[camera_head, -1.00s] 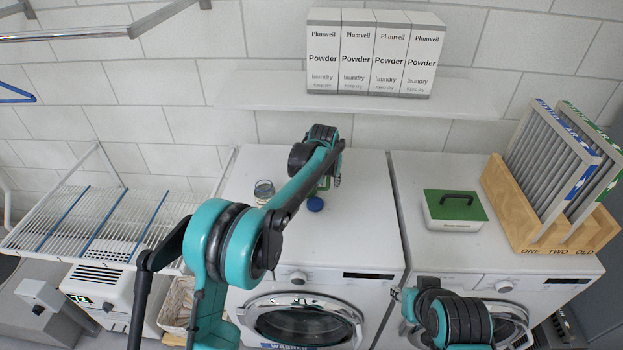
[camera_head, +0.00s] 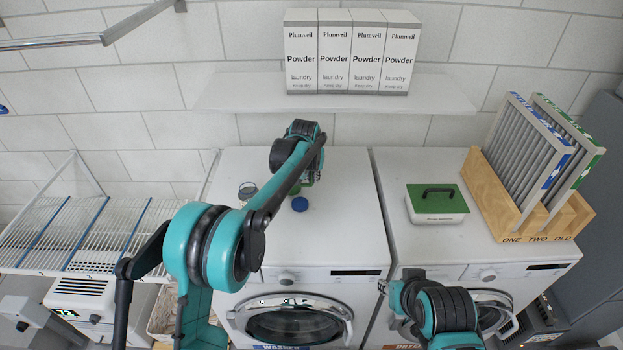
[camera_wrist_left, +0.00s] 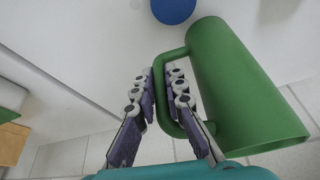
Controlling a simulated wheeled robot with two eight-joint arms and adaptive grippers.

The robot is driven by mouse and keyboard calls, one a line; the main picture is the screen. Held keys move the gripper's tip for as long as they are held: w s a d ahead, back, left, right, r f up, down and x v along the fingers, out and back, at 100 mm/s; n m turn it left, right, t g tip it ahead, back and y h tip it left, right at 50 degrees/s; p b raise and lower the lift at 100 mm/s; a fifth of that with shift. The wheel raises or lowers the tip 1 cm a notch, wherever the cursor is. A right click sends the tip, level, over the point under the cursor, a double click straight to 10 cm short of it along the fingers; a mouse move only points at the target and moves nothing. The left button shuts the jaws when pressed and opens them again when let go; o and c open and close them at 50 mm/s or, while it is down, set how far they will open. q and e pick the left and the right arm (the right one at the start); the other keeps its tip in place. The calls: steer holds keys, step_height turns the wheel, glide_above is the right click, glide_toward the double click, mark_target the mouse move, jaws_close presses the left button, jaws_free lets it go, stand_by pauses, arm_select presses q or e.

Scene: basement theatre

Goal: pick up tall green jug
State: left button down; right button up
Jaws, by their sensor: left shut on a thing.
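The tall green jug (camera_wrist_left: 235,85) fills the right of the left wrist view, with its handle toward my gripper. In the head view only a sliver of the jug (camera_head: 308,183) shows on the washer top, mostly hidden behind my left arm. My left gripper (camera_wrist_left: 163,78) is shut on the jug's handle, one finger on each side of it. In the head view this gripper (camera_head: 315,172) is over the washer top. I cannot tell whether the jug touches the surface. My right gripper (camera_head: 392,297) is low in front of the machines, its jaws too small to read.
A blue round thing (camera_head: 300,204) lies near the jug, and a jar (camera_head: 248,190) stands left of it. A green-lidded box (camera_head: 437,204) and a wooden rack (camera_head: 525,205) sit on the dryer. Powder boxes (camera_head: 350,52) stand on the shelf (camera_head: 240,92) above. The washer's front top is clear.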

arm_select(q)
steer(key=shift+r+p, duration=0.3)
steer(key=shift+r, duration=0.6)
steer(key=s+d+r+p, duration=0.3)
steer(key=s+d+r, duration=0.3)
steer(key=d, duration=0.3)
steer(key=shift+d+r+p, duration=0.3)
steer(key=shift+r+p, duration=0.1)
steer(key=shift+r, duration=0.35)
